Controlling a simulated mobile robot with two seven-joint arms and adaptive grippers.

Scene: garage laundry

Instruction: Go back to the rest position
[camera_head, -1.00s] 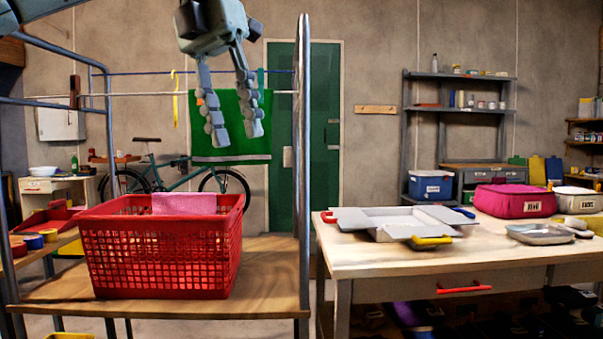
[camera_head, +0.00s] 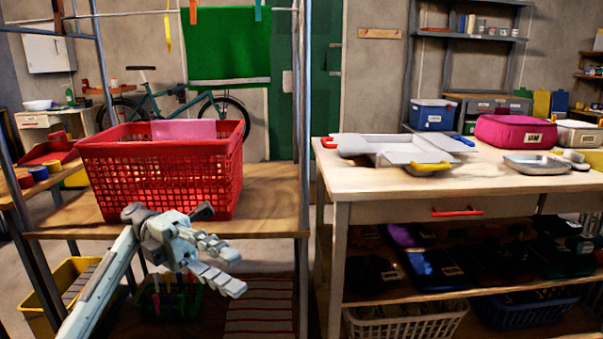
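My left gripper (camera_head: 228,268) is in front of the wooden shelf, below the red basket, with its arm coming in from the lower left. Its two fingers point right and are spread apart, with nothing between them. The red basket (camera_head: 160,178) stands on the wooden shelf (camera_head: 270,205) and has a pink cloth (camera_head: 184,130) in it. A green cloth (camera_head: 229,48) hangs from the line behind, held by an orange peg (camera_head: 193,12) and a teal peg (camera_head: 258,10). My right gripper is not in view.
A workbench (camera_head: 375,187) at right holds a white tray (camera_head: 410,152), a pink case (camera_head: 515,132) and a metal dish (camera_head: 536,165). A metal post (camera_head: 303,120) stands between shelf and workbench. A yellow crate (camera_head: 45,300) and a green basket (camera_head: 170,300) are low at left.

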